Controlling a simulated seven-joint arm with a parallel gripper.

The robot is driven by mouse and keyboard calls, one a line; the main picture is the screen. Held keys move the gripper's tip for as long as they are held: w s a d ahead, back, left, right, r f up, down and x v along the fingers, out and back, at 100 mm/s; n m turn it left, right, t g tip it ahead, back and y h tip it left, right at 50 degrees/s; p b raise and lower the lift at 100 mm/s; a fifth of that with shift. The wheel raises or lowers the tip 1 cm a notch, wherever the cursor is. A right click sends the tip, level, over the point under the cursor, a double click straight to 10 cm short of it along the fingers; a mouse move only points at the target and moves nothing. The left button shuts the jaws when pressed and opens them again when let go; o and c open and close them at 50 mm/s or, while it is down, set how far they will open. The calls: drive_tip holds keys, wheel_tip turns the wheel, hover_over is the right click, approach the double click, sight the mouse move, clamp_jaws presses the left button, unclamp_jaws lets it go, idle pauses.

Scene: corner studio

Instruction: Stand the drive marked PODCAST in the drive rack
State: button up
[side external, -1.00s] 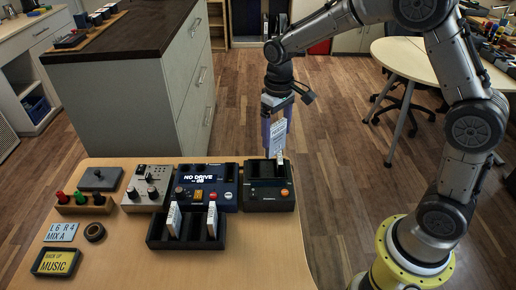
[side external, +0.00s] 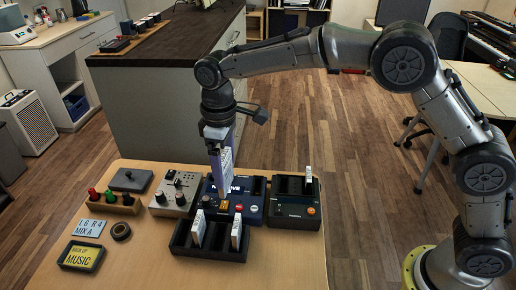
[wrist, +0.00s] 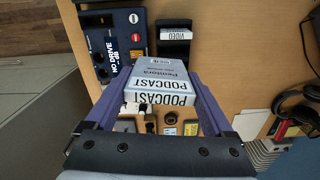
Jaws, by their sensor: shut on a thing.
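The white drive marked PODCAST (wrist: 158,84) is held between my purple fingers in the wrist view. My gripper (side external: 221,180) is shut on this drive (side external: 227,163) and points down. In the side view it hangs above or in front of the dark blue unit, behind the rack. The black drive rack (side external: 206,254) stands on the table with two white drives upright in it, one towards the left (side external: 198,230) and one towards the right (side external: 236,231). Part of the rack shows in the wrist view (wrist: 173,50), with a drive marked VIDEO (wrist: 174,34).
The dark blue unit (side external: 253,207) sits behind the rack. A dark dock (side external: 293,211) with one white drive (side external: 308,175) stands to its right. A grey mixer (side external: 175,191) is to the left. The table's front is clear.

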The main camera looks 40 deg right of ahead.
drive_tip(key=a+n, duration=0.1)
drive_tip(key=a, duration=0.4)
hover_over(220, 243)
drive_tip(key=shift+f, duration=8.75)
drive_tip(key=shift+s+f, duration=0.1)
drive_tip(key=shift+f, duration=0.6)
drive_tip(key=o, duration=1.2)
drive_tip(key=shift+r, duration=3)
